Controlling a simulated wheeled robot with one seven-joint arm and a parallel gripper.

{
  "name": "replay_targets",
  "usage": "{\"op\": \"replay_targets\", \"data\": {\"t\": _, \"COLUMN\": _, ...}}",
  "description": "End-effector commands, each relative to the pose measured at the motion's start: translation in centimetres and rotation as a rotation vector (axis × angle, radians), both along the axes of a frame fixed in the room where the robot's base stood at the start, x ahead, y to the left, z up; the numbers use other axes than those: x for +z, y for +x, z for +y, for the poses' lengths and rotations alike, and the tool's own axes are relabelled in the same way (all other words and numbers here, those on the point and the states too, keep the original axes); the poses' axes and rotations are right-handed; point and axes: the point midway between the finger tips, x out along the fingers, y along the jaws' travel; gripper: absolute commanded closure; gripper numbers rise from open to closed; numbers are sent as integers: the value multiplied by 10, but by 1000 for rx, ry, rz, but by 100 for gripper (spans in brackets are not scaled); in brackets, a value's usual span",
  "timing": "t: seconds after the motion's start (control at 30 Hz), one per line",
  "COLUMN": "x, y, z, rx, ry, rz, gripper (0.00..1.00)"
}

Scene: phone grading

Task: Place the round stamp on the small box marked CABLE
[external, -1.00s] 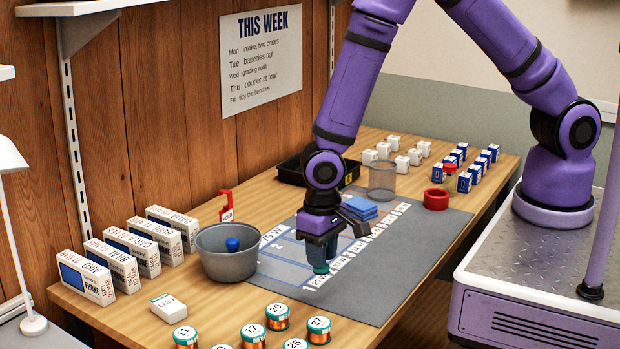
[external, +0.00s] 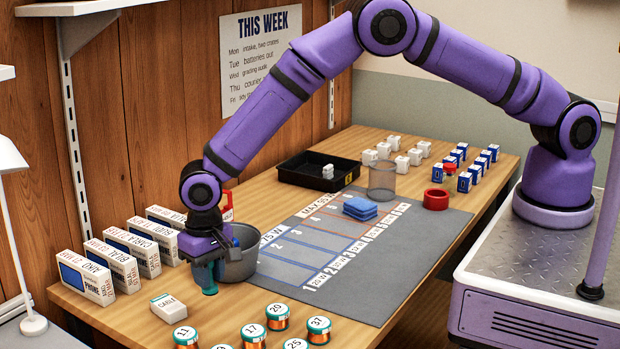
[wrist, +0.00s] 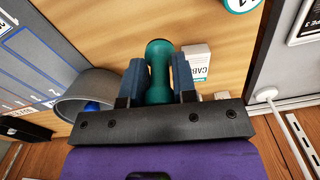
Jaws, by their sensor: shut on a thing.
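My gripper (external: 207,280) is shut on the round stamp (wrist: 158,68), a teal piece with a rounded handle. In the wrist view the stamp sits between the two blue-grey fingers. In the external view the stamp's lower end (external: 209,291) shows below the fingers, above the wooden table. The small white box marked CABLE (external: 168,308) lies flat on the table, left of and nearer the camera than my gripper. It also shows in the wrist view (wrist: 196,62), just right of the stamp and partly behind a finger.
A grey bowl (external: 241,265) with a blue thing in it (wrist: 92,106) stands close to my gripper. Phone boxes (external: 84,278) stand in a row at left. Numbered copper coils (external: 252,335) stand at the front. A grey mat (external: 380,270) lies to the right.

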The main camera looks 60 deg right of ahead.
Motion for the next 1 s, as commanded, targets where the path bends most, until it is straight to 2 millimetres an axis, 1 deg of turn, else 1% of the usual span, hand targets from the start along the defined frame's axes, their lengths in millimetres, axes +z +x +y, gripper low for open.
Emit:
{"op": "replay_targets", "data": {"t": 0.03, "x": -2, "y": 10, "z": 5, "rx": -1, "ry": 2, "rz": -1, "gripper": 97}}
{"op": "replay_targets", "data": {"t": 0.2, "x": -5, "y": 36, "z": 20, "rx": -1, "ry": 1, "rz": -1, "gripper": 97}}
{"op": "replay_targets", "data": {"t": 0.37, "x": -6, "y": 52, "z": 30, "rx": 0, "ry": 1, "rz": -1, "gripper": 97}}
{"op": "replay_targets", "data": {"t": 0.63, "x": -7, "y": 61, "z": 35, "rx": -1, "ry": 1, "rz": 0, "gripper": 97}}
{"op": "replay_targets", "data": {"t": 0.67, "x": -9, "y": 62, "z": 35, "rx": -1, "ry": -1, "rz": 1, "gripper": 97}}
{"op": "replay_targets", "data": {"t": 0.83, "x": -35, "y": 61, "z": 34, "rx": 0, "ry": -2, "rz": 2, "gripper": 97}}
{"op": "replay_targets", "data": {"t": 0.9, "x": -40, "y": 61, "z": 35, "rx": 0, "ry": 0, "rz": 1, "gripper": 97}}
{"op": "replay_targets", "data": {"t": 1.0, "x": -42, "y": 61, "z": 35, "rx": 0, "ry": 1, "rz": 0, "gripper": 97}}
